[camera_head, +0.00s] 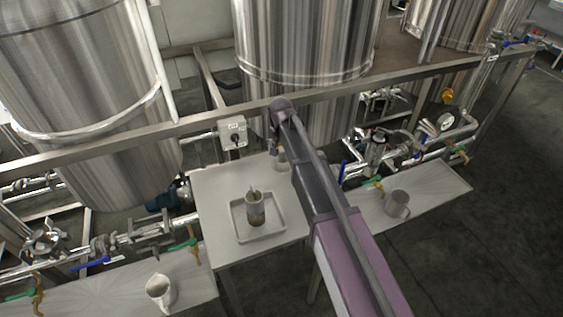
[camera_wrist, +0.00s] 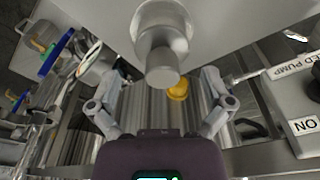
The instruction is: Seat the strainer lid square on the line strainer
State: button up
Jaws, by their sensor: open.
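In the wrist view a bright metal piece (camera_wrist: 163,42) stands on the pale table, with a wide round body and a narrower knob-like end towards me. I take it for the strainer lid or the line strainer; I cannot tell which, nor whether two parts are stacked. It shows small and partly covered by my arm in the head view (camera_head: 282,161). My gripper (camera_wrist: 160,92) is open and empty, its fingers spread to either side below the knob in the picture. In the head view my arm hides most of the gripper.
A white tray (camera_head: 276,234) with a metal cup (camera_head: 255,210) holding tools sits on the middle table. Pitchers stand on the left table (camera_head: 160,291) and right table (camera_head: 397,203). A pump switch box (camera_head: 233,133), frame rail, pipes and tanks stand close behind.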

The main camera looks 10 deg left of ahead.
aim_at(282, 157)
jog(key=shift+f, duration=0.2)
jog(key=f+b, duration=0.1)
jog(key=w+f+b, duration=0.1)
jog(key=f+b, duration=0.1)
jog(key=shift+a, duration=0.1)
jog(key=shift+w+f+b, duration=0.15)
jog(key=shift+f+b, duration=0.75)
jog(key=shift+b, duration=0.2)
jog(key=c, duration=1)
